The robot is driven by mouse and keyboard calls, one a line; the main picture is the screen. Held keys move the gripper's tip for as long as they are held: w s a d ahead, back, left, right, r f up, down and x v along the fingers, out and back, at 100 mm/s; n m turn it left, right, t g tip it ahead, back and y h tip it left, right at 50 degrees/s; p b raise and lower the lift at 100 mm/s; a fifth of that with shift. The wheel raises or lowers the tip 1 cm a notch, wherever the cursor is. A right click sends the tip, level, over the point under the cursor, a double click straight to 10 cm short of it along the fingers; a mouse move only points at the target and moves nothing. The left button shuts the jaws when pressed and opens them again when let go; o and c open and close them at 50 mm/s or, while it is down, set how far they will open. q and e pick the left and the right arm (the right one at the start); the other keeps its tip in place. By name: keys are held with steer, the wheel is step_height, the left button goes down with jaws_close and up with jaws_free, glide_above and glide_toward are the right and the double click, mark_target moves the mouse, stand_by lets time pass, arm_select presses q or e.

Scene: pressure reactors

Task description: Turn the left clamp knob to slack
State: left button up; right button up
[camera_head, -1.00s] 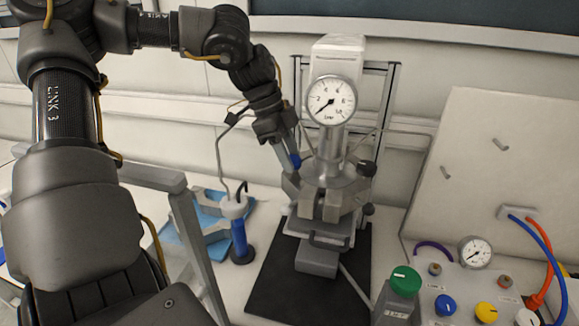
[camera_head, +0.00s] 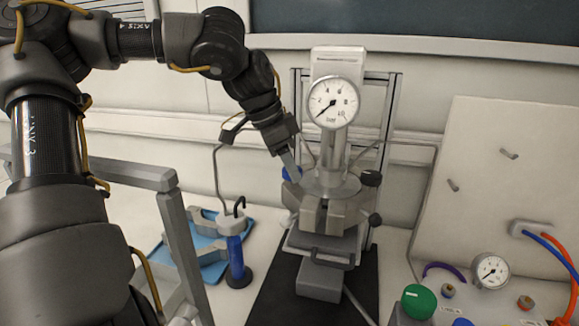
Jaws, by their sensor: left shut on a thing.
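The pressure reactor (camera_head: 338,185) stands upright in the middle, with a round dial gauge (camera_head: 333,102) on top and a metal clamp (camera_head: 331,214) around its body. My left gripper (camera_head: 294,174) reaches in from the upper left to the clamp's left side. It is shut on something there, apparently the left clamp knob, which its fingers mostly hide. A blue part shows at the fingertips. My right gripper is not in view.
A black mat (camera_head: 268,295) lies under the reactor. A control panel (camera_head: 470,302) with a green knob (camera_head: 418,301) is at right.

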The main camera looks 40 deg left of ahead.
arm_select(q)
steer(key=o, duration=1)
steer(key=shift+c, duration=0.2)
steer(key=v, duration=1)
steer(key=shift+s+r+b, duration=0.15)
steer(key=shift+r+b, duration=0.2)
steer(key=shift+a, duration=0.2)
